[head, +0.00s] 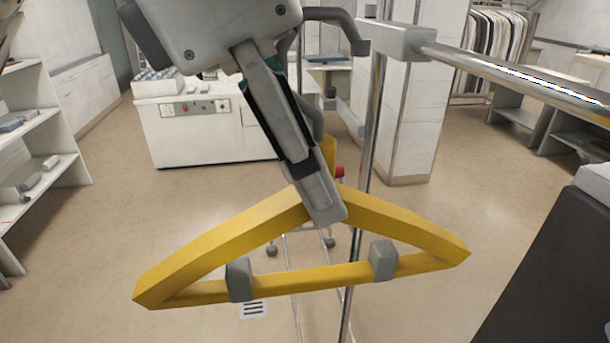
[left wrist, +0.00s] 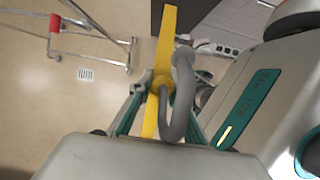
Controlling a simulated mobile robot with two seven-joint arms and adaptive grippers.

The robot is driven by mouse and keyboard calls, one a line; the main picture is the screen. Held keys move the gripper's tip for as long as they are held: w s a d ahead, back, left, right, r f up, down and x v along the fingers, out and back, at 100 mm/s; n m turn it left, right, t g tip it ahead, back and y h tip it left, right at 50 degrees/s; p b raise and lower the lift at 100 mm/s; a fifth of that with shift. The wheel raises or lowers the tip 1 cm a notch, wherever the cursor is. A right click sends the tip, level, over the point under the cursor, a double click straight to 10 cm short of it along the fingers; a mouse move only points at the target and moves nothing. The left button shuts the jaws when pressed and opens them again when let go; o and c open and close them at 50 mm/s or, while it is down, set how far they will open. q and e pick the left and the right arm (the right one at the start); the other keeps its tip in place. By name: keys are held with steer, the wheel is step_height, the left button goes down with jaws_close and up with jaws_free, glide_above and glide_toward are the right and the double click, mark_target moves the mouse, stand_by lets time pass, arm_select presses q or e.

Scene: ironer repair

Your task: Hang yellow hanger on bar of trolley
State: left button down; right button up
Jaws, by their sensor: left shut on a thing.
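The yellow hanger (head: 225,247) hangs roughly level in the head view, with two grey clips on its lower rail. My left gripper (head: 318,200) is shut on it near its peak. The hanger's grey hook (head: 340,15) rises behind the gripper and curves to the right. In the left wrist view the yellow body (left wrist: 165,45) and grey hook (left wrist: 184,85) show between the fingers. My right gripper is out of view.
The trolley's upright pole (head: 370,150) stands behind the hanger. A dark-sided unit (head: 550,255) is at the lower right. Shelves (head: 50,150) stand at the left, and a white machine (head: 200,130) behind. The floor between is mostly clear.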

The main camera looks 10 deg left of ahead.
mark_target(362, 198)
arm_select(q)
steer(key=shift+w+d, duration=0.3)
steer(key=shift+d, duration=0.45)
steer(key=shift+w+d, duration=0.25)
steer(key=shift+d, duration=0.45)
steer(key=shift+w+d, duration=0.2)
steer(key=shift+d, duration=0.4)
steer(key=shift+w+d, duration=0.2)
steer(key=shift+d, duration=0.4)
steer(key=shift+w+d+p, duration=0.3)
steer(key=shift+d, duration=0.55)
steer(key=shift+w+d+p, duration=0.3)
steer(key=shift+d, duration=0.5)
steer(key=shift+w+d+p, duration=0.35)
steer(key=shift+d, duration=0.6)
steer(key=shift+w+d+p, duration=0.3)
steer(key=shift+d, duration=0.65)
steer(key=shift+w+d+p, duration=0.35)
steer(key=shift+d, duration=0.6)
steer(key=shift+f+b, duration=0.3)
steer(key=shift+f, duration=0.05)
steer(key=shift+w+f+b, duration=0.1)
steer(key=shift+f+b, duration=0.45)
steer(key=shift+f, duration=0.1)
